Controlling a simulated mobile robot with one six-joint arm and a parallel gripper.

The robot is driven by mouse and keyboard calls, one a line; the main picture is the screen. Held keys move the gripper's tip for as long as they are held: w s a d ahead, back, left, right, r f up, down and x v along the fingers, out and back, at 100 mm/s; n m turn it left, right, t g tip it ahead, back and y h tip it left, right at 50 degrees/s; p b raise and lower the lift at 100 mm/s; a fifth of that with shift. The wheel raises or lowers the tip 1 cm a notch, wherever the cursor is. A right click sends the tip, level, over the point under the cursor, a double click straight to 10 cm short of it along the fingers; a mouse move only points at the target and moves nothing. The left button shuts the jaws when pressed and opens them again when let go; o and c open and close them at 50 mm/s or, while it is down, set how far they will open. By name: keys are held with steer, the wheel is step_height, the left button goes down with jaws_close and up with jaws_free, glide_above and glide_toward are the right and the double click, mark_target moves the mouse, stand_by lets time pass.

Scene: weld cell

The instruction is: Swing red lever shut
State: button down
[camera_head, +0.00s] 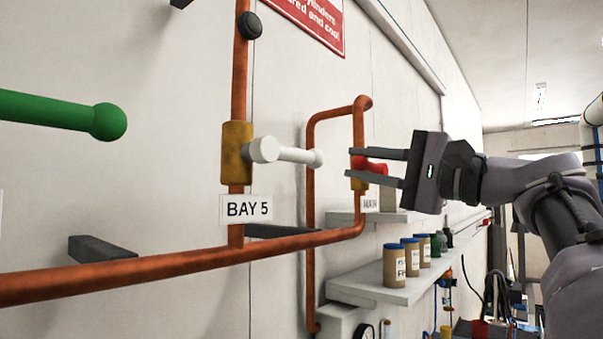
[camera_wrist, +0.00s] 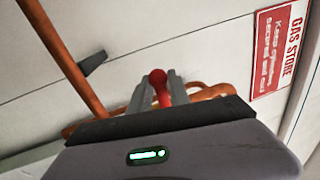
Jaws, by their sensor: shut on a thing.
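The red lever (camera_head: 369,165) sits on a brass valve body (camera_head: 358,182) on a vertical copper pipe, above a small label that seems to read MAIN. My gripper (camera_head: 362,166) reaches in from the right with one finger above and one below the lever, and is shut on it. In the wrist view the red lever (camera_wrist: 160,88) stands between the two grey fingers (camera_wrist: 159,92), its round knob showing at their tips. The lever sticks out from the pipe; its far end is partly hidden by the fingers.
A copper pipe (camera_head: 180,266) runs along the wall. Below is a shelf (camera_head: 375,291) with several blue-lidded jars (camera_head: 394,266). A red sign (camera_wrist: 275,50) hangs above.

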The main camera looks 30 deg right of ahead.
steer(key=shift+f+n+b, duration=0.3)
steer(key=shift+n+b, duration=0.05)
steer(key=shift+n, duration=0.25)
steer(key=c, duration=1.4)
jaws_free()
steer(key=shift+w, duration=0.15)
steer(key=b+v, duration=0.2)
steer(key=v, duration=1.5)
steer(key=shift+s+d, duration=0.15)
steer(key=shift+s, duration=0.05)
